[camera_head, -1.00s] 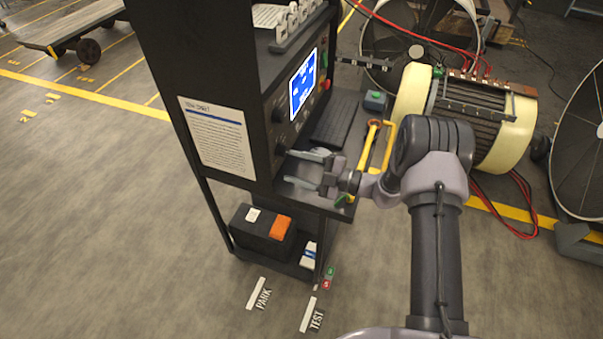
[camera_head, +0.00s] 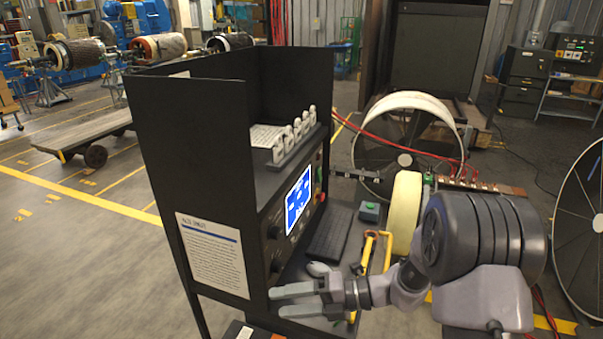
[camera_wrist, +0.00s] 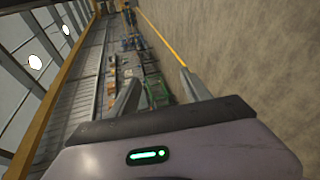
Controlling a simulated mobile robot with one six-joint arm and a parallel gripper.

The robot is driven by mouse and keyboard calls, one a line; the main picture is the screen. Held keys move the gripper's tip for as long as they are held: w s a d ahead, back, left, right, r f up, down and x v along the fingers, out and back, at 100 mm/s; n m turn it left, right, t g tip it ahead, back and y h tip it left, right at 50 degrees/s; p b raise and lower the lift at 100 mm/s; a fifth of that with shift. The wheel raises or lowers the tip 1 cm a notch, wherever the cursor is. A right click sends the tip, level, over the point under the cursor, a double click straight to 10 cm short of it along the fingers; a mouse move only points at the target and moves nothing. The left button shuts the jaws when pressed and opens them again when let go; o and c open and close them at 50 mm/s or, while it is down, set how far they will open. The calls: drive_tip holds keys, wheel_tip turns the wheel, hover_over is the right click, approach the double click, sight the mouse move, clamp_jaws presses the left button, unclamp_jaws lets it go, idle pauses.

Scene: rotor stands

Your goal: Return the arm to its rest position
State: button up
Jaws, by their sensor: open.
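My gripper (camera_head: 283,302) is open and empty in the head view. Its two fingers point left, in front of the lower front of the black test console (camera_head: 190,130) and over its shelf. My arm (camera_head: 470,250) rises large at the right and bends toward the console. In the wrist view the two fingers of my gripper (camera_wrist: 160,92) stand apart with nothing between them. The far hall shows beyond them, tilted on its side.
The console has a lit blue screen (camera_head: 298,200) and a keyboard (camera_head: 328,236). A yellow handle (camera_head: 387,250) and a small teal-topped box (camera_head: 370,211) are beside it. A cream-ended rotor (camera_head: 404,215) stands behind my arm. Open floor (camera_head: 90,270) lies at the left.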

drive_tip(key=s+d+r+n+g+h+b, duration=0.2)
drive_tip(key=s+r+n+h, duration=0.3)
drive_tip(key=s+n, duration=0.65)
drive_tip(key=s+d+r+n+t+h+b, duration=0.2)
drive_tip(key=s+d+n+t+h, duration=0.5)
drive_tip(key=n, duration=1.3)
drive_tip(key=s+d+r+h, duration=0.1)
drive_tip(key=d, duration=0.3)
drive_tip(key=shift+s, duration=0.4)
